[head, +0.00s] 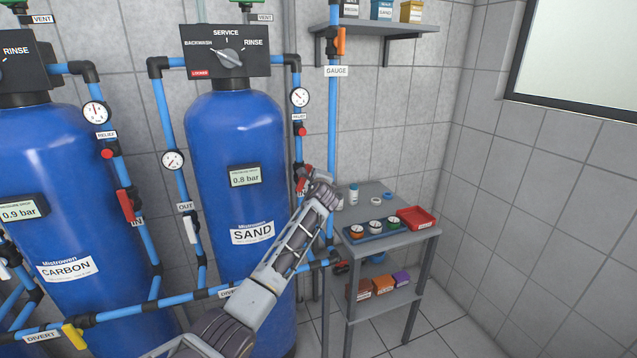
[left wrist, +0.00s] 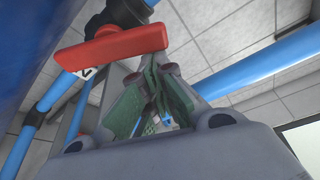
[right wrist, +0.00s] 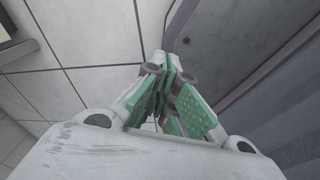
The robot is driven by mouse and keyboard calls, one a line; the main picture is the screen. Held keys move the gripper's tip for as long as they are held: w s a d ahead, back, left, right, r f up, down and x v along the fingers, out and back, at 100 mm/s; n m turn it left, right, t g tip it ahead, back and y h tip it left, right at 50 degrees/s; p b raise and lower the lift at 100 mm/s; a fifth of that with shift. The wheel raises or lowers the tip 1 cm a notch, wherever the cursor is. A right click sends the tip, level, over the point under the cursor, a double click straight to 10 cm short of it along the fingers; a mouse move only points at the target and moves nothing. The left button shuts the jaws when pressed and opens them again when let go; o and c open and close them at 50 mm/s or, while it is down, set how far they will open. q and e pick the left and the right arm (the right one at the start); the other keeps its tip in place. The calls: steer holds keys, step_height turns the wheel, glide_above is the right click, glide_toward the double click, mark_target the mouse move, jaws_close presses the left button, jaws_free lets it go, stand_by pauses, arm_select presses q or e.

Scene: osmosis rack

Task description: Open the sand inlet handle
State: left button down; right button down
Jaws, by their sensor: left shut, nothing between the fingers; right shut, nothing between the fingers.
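The sand inlet handle (head: 302,179) is a red lever on the pipe at the right of the blue SAND tank (head: 207,150). In the left wrist view the red lever (left wrist: 110,46) is large, at upper left, and appears to lie across its blue pipe. My left gripper (head: 318,178) is beside the lever in the head view and partly covers that area. In its wrist view its shut fingers (left wrist: 155,80) are just below the lever's right end, with nothing between them; I cannot tell whether they touch it. My right gripper (right wrist: 170,75) is shut and empty, away from the lever.
A grey shelf table (head: 425,236) with gauges and a red tray (head: 417,217) stands right of the tank. A vertical blue pipe (head: 332,120) rises behind my left gripper. The CARBON tank (head: 60,170) is at left. A wall shelf (head: 400,27) holds boxes. Open floor lies at right.

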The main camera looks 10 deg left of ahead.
arm_select(q)
steer(key=r+n, duration=0.1)
steer(key=a+n+t+b, duration=0.1)
steer(key=n, duration=0.1)
steer(key=shift+s+a+r, duration=0.15)
steer(key=shift+s+r, duration=0.2)
arm_select(e)
steer(key=shift+d+f, duration=0.9)
steer(key=shift+d, duration=0.15)
steer(key=shift+w, duration=0.1)
